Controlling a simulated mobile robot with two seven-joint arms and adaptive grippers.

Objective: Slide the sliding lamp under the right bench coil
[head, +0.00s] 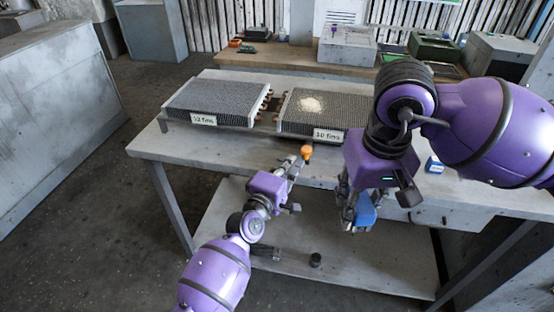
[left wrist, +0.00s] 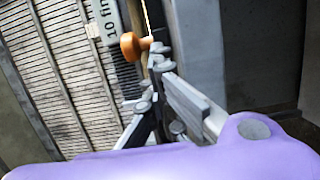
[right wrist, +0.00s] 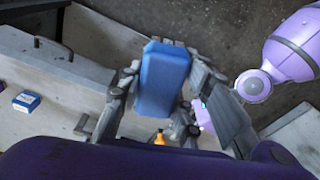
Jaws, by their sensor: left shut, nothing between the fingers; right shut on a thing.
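The right bench coil (head: 325,108), labelled 10 fins, lies on the bench with a pale patch on top. An orange knob (head: 306,152), seemingly the sliding lamp's, shows at the coil's front edge; the lamp's body is hidden. The knob also shows in the left wrist view (left wrist: 130,46), with a thin bright line beside it. My left gripper (head: 297,163) is shut and empty, its tips close by the knob; I cannot tell if they touch. My right gripper (head: 354,212) is shut on a blue block (right wrist: 163,80), held in front of the bench edge.
The left coil (head: 215,100), labelled 12 fins, lies beside the right one. A small blue box (head: 434,166) stands on the bench at right. A dark round part (head: 315,260) is on the lower shelf. My right arm covers the right coil's right end.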

